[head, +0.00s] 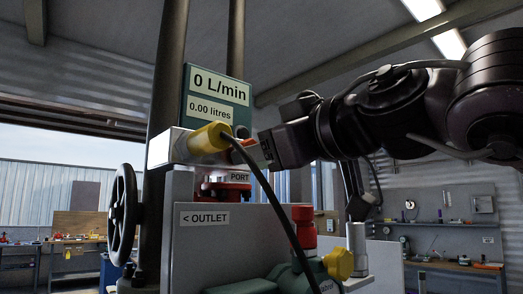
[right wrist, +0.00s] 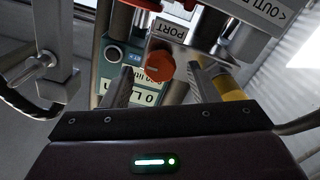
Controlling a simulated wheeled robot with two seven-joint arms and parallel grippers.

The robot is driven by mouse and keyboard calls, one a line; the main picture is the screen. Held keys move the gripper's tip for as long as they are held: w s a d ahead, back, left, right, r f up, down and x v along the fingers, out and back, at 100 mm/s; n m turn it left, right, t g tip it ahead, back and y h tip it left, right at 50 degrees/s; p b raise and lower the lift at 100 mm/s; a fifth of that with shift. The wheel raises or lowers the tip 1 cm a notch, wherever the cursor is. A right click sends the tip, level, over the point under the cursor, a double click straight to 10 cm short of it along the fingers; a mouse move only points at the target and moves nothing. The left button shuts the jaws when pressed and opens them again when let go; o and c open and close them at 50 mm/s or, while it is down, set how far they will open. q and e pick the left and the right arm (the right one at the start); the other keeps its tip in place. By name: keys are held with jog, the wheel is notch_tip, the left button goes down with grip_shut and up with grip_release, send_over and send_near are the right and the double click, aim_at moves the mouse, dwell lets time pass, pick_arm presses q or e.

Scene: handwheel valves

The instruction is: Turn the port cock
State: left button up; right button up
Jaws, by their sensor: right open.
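The port cock shows in the right wrist view as a red faceted knob (right wrist: 160,66), close to the PORT label (right wrist: 167,27). In the head view the PORT label (head: 239,177) is beside a red flange (head: 226,191), and a small red patch shows at the gripper's tip. My right gripper (head: 266,149) reaches in from the right. In the right wrist view its open fingers (right wrist: 161,78) stand either side of the knob. I cannot tell whether they touch it. My left gripper is out of view.
A yellow-ended cylinder (head: 210,138) with a black cable is close by the gripper. A green flow display (head: 216,99) reads 0 L/min. A black handwheel (head: 123,213) is at left, with a red cap (head: 303,222) and yellow knob (head: 339,263) lower right.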

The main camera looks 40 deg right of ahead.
jog(key=shift+s+d+b, duration=0.2)
jog(key=shift+s+b, duration=0.4)
jog(key=shift+s, duration=2.05)
jog(key=shift+s, duration=0.1)
jog(key=s+b, duration=0.2)
jog(key=s, duration=0.5)
jog(key=shift+s+d, duration=0.25)
jog(key=shift+d, duration=0.05)
